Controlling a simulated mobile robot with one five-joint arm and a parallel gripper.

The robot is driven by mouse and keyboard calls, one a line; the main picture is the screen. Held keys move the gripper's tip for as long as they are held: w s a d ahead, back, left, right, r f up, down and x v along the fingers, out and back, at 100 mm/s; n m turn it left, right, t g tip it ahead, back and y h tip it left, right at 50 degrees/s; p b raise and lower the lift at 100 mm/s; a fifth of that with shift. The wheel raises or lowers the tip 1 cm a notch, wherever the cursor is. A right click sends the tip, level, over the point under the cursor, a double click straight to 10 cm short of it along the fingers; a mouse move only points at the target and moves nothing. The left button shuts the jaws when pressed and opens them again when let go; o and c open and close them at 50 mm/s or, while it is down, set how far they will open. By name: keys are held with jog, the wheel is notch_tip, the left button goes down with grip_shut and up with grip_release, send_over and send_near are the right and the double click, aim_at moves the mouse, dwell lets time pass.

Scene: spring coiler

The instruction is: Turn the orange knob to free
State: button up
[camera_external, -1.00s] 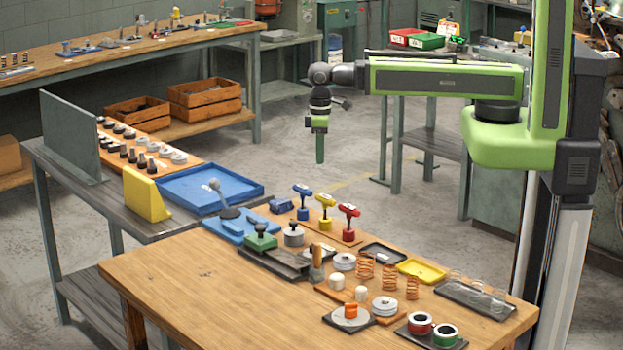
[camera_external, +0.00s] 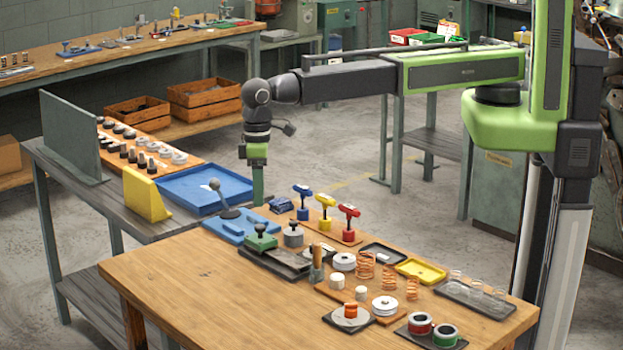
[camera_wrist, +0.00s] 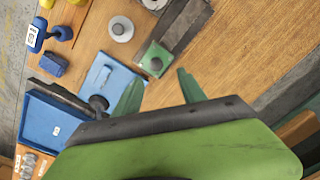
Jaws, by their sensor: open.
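The orange knob (camera_external: 351,311) sits on a grey plate (camera_external: 341,320) near the front edge of the wooden workbench in the external view. It is outside the wrist view. My gripper (camera_external: 258,190) hangs pointing down over the far side of the workbench, well behind and to the left of the knob. In the wrist view its two green fingers (camera_wrist: 158,92) are spread apart with nothing between them.
A blue base with a grey lever (camera_external: 228,212) and a green-topped knob block (camera_external: 261,238) stand near my gripper. Blue, yellow and red T-handles (camera_external: 325,212), springs (camera_external: 389,285) and trays crowd the middle and right. The bench's front left (camera_external: 190,285) is bare.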

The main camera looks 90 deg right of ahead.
jog(key=s+a+r+n+p, duration=0.15)
jog(key=s+a, duration=0.35)
jog(key=a, duration=0.5)
jog(key=s+a+r+n+p, duration=0.15)
jog(key=s+a, duration=0.35)
jog(key=a, duration=0.6)
jog(key=n, duration=0.2)
send_near(351, 310)
jog(key=f+b, duration=0.4)
jog(key=b, duration=0.4)
jog(key=f+b, duration=0.5)
jog(key=b, duration=0.4)
jog(key=shift+d, duration=0.25)
jog(key=shift+r, duration=0.15)
grip_shut()
